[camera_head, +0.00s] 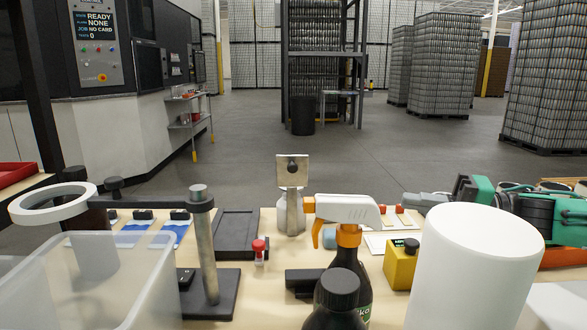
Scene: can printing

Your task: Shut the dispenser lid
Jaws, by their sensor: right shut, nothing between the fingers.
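The dispenser (290,217) is a small silver metal can on the table, near the middle of the view. Its square metal lid (284,179) stands upright above the can, so the lid is open. A dark round knob is on the lid's face. My right gripper (412,201) comes in from the right, well to the right of the dispenser and apart from it. It is shut with nothing held. The white cylinder in front hides part of the right arm's surroundings. My left gripper is not in view.
A spray bottle (346,210) with white and orange head and a black-capped bottle (338,290) stand in front, right of the dispenser. A white cylinder (475,265), yellow box (401,268), ring stand (207,250) and clear bin (130,290) crowd the near table. A black tray (236,232) lies left.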

